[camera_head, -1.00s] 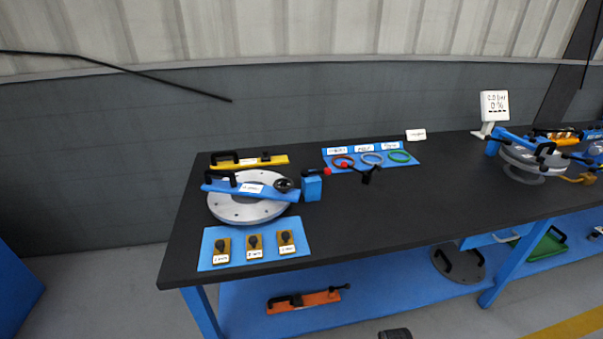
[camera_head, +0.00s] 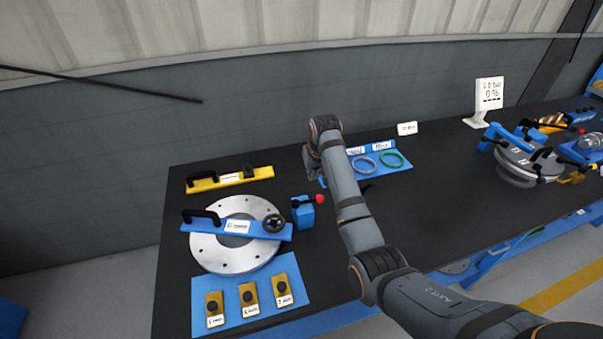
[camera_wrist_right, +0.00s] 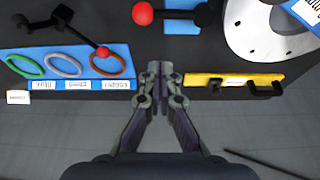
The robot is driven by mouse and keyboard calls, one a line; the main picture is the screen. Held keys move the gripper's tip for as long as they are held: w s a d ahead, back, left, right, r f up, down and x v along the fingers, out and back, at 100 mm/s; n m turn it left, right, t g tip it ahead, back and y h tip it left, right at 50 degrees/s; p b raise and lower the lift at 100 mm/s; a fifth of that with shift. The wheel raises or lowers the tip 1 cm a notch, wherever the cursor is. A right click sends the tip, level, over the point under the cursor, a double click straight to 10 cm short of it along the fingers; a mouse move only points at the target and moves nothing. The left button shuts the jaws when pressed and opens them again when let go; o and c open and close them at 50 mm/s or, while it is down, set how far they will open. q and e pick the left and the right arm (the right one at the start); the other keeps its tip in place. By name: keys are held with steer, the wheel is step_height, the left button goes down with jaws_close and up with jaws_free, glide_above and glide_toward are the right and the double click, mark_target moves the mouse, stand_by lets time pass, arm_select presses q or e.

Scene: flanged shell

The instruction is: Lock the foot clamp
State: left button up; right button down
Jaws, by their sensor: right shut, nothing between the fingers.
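A blue block (camera_head: 303,213) with a black lever ending in a red ball (camera_head: 320,198) stands on the bench beside a round flanged plate (camera_head: 218,258). I cannot tell for certain that this is the foot clamp. In the right wrist view, the lever's red ball (camera_wrist_right: 142,12) and part of the block (camera_wrist_right: 182,12) show at the top edge. My right gripper (camera_head: 313,172) is behind the block, near the blue ring mat. In its wrist view, its fingers (camera_wrist_right: 160,72) are together and empty, apart from the lever. My left gripper is out of view.
A blue bar (camera_head: 205,227) with a black handle and knob lies across the plate. A yellow bar (camera_head: 230,179) lies behind it. A second red-tipped black stick (camera_wrist_right: 85,38) lies near the rings. A metal assembly (camera_head: 530,160) stands at right.

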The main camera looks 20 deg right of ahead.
mark_target(311, 200)
steer(key=w+p+x, duration=0.1)
steer(key=x, duration=0.8)
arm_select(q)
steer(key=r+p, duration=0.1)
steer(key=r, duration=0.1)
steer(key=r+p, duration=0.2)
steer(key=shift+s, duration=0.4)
arm_select(e)
steer(key=s, duration=0.4)
steer(key=shift+a+r, duration=0.15)
steer(key=shift+a, duration=0.05)
steer(key=shift+d, duration=0.1)
